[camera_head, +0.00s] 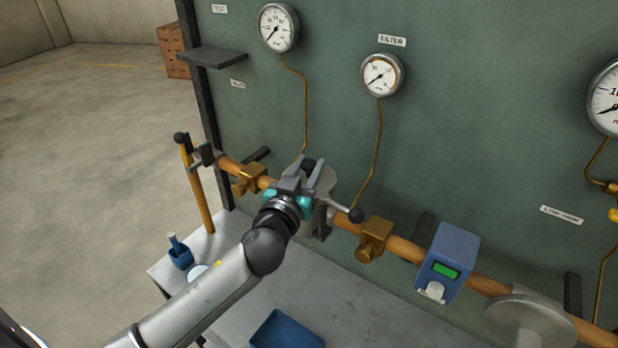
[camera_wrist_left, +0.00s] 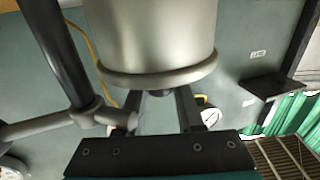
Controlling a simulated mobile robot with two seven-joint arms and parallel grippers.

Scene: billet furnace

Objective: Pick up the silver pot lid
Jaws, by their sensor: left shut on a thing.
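My left gripper (camera_head: 300,178) is at the silver pot on the pipe run, with its fingers at the lid. The pot shows partly behind it (camera_head: 326,182). In the left wrist view the silver pot lid (camera_wrist_left: 158,78) is a wide rim at the end of the pot's grey cylinder (camera_wrist_left: 155,35). A small dark knob (camera_wrist_left: 161,93) on the lid sits between the fingers of my left gripper (camera_wrist_left: 162,98), which is shut on it. The lid appears to be against the pot; whether there is a gap I cannot tell. My right gripper is not in view.
A lever with a black ball (camera_head: 355,215) stands close right of the gripper. Brass valves (camera_head: 373,240), a blue meter box (camera_head: 448,262) and a grey disc (camera_head: 530,315) line the pipe.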

